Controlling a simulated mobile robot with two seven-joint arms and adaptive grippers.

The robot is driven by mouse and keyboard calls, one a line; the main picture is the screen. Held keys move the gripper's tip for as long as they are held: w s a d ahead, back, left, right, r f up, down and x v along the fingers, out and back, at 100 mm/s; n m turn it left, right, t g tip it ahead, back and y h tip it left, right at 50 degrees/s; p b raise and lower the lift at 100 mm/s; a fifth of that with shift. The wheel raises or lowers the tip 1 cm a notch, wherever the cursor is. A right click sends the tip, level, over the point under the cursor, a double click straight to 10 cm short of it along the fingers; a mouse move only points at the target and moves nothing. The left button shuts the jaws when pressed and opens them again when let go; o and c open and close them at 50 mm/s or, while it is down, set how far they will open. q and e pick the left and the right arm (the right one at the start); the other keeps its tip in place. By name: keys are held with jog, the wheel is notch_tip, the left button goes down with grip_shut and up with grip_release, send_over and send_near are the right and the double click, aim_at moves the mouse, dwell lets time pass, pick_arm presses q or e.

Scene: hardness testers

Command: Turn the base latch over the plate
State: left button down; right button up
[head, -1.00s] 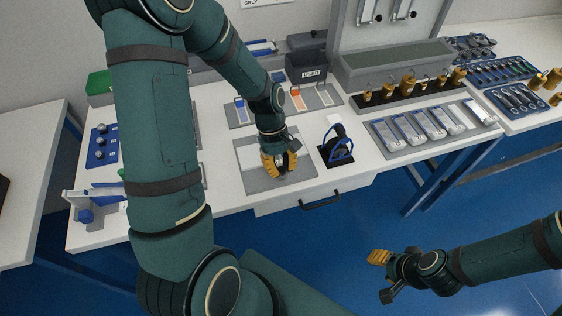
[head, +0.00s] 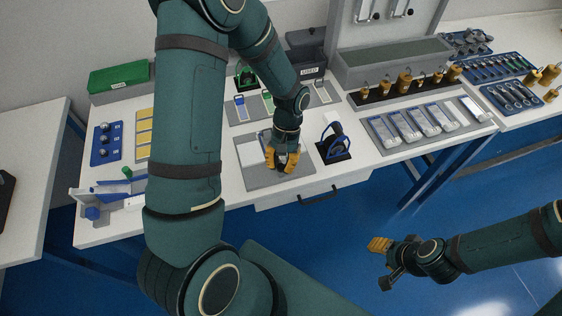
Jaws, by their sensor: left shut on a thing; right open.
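My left gripper (head: 283,165), with yellow fingers, reaches down to the grey mat (head: 262,182) at the front middle of the white bench. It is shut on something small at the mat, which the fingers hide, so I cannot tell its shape. A pale flat panel (head: 250,148) lies on the mat to the left of the fingers. I cannot make out the base latch or its position over the plate. My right gripper (head: 379,246) is open and empty, out in front of the bench above the blue floor.
A blue-framed device (head: 334,141) stands on a black pad just right of the mat. A grey tray of wrapped blocks (head: 411,125) and a row of brass weights (head: 404,82) lie further right. A green-lidded box (head: 119,77) stands at the back left. A drawer handle (head: 319,196) projects below.

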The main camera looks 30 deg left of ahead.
pick_arm(q)
jog(key=shift+m, duration=0.5)
jog(key=c, duration=0.8)
grip_release()
jog(key=shift+w, duration=0.1)
jog(key=d+v, duration=0.1)
jog(key=v, duration=1.1)
jog(key=shift+a, duration=0.4)
jog(key=shift+f, duration=0.1)
